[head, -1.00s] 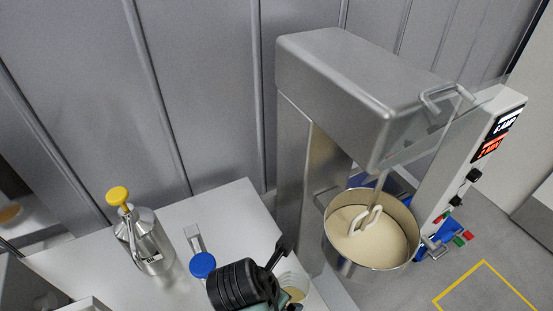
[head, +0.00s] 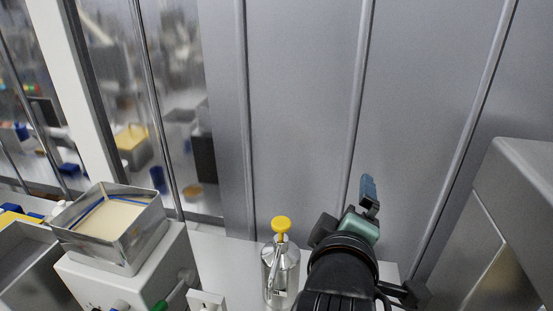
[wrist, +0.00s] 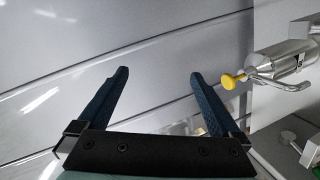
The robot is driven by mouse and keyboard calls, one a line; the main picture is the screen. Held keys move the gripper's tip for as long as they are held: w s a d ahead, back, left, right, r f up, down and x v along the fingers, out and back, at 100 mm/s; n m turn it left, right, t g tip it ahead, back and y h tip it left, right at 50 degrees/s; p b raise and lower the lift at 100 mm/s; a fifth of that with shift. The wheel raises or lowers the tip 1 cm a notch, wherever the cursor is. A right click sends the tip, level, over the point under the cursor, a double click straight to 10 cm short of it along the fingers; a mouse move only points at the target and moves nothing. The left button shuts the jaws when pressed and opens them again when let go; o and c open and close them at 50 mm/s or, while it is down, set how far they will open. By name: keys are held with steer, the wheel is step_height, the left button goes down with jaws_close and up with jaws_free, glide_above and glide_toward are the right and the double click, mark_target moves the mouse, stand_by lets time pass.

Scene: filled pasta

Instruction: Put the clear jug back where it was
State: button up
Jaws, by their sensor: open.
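I cannot make out the clear jug in either current view; my arm covers part of the white worktop (head: 212,246). My gripper (wrist: 160,76) is open, with nothing between its two dark blue fingers in the wrist view. In the head view my gripper (head: 368,193) is raised above the worktop in front of the grey wall panels, right of the steel canister (head: 280,270) with a yellow pump top. The canister also shows at the right of the wrist view (wrist: 285,62), apart from the fingers.
A white machine (head: 125,283) with a square metal hopper (head: 110,228) of pale material stands at the left. A tall grey mixer housing (head: 515,205) stands at the right edge. The wall panels (head: 300,110) rise behind the worktop. A glazed section is at the left.

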steer(key=s+a+r+m+t+y, duration=0.1)
steer(key=a+r+m+t, duration=0.15)
steer(key=r, duration=0.55)
steer(key=s+a+r+m+t+y, duration=0.15)
steer(key=a+r+t, duration=0.25)
steer(key=r, duration=0.4)
steer(key=s+a+r+m+t+y, duration=0.1)
steer(key=s+a+r+m+t, duration=0.1)
steer(key=r, duration=0.6)
steer(key=s+a+r+m+t+y, duration=0.1)
steer(key=s+a+r+m+t, duration=0.2)
steer(key=s+r, duration=0.4)
steer(key=shift+s+a+r+m+t, duration=0.15)
steer(key=shift+s+r+m+t, duration=0.2)
steer(key=shift+m+t, duration=0.45)
step_height(320, 180, down, 8)
steer(key=b, duration=0.8)
steer(key=shift+f+n+y, duration=0.15)
steer(key=shift+n+y, duration=0.15)
steer(key=shift+y, duration=0.05)
steer(key=shift+w, duration=0.1)
